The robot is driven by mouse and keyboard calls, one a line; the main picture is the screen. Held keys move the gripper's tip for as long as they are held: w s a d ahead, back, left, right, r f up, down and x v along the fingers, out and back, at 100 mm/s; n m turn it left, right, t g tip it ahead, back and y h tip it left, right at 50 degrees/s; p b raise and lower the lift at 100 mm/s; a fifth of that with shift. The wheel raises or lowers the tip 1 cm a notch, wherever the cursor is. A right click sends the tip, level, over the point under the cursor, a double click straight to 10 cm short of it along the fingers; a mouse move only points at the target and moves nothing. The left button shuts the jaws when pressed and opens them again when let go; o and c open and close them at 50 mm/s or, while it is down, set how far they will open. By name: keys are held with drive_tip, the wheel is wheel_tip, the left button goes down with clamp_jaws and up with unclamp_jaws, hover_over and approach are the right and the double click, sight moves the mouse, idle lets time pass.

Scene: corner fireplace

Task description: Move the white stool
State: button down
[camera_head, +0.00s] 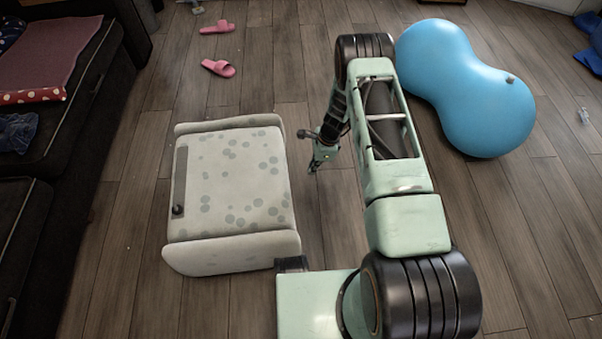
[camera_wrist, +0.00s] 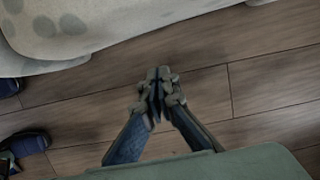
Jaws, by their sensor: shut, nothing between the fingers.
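The white stool (camera_head: 237,175) stands on the wooden floor left of my arm in the head view. It is off-white with grey spots, with a raised side at the top and bottom and a dark strip along its left edge. In the wrist view my gripper (camera_wrist: 157,92) is shut and empty over bare floorboards.
A blue peanut-shaped ball (camera_head: 468,85) lies at the upper right. Pink slippers (camera_head: 218,68) lie beyond the stool. A dark sofa (camera_head: 75,110) with a red cloth (camera_head: 45,50) lines the left side. Floor between the stool and the sofa is clear.

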drive_tip(key=a+f+b, duration=0.4)
drive_tip(key=a+f, duration=0.2)
drive_tip(key=f, duration=0.3)
drive_tip(key=shift+s+a+f, duration=0.15)
drive_tip(key=shift+a, duration=0.05)
